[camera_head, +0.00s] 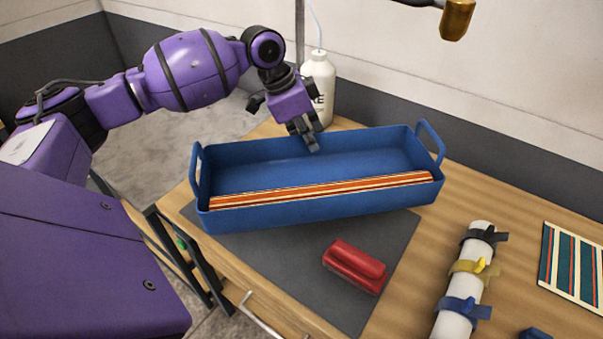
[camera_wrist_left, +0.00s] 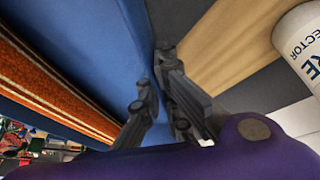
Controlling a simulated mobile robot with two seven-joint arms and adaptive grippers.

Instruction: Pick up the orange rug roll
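The orange rug roll (camera_head: 325,190), with cream and dark red stripes, lies lengthwise in the blue tray (camera_head: 330,212), along its near wall. That wall hides its lower part. The roll also shows at the left of the left wrist view (camera_wrist_left: 50,80). My left gripper (camera_head: 308,141) is at the tray's far wall, behind the roll and apart from it. My right gripper is in neither view.
The tray has raised end handles and stands on a grey mat (camera_head: 290,250) on the wooden table. A white bottle (camera_head: 319,85) stands close behind my left gripper. A red brush-like block (camera_head: 355,267), a strapped white roll (camera_head: 468,280) and a striped piece (camera_head: 575,265) lie nearby.

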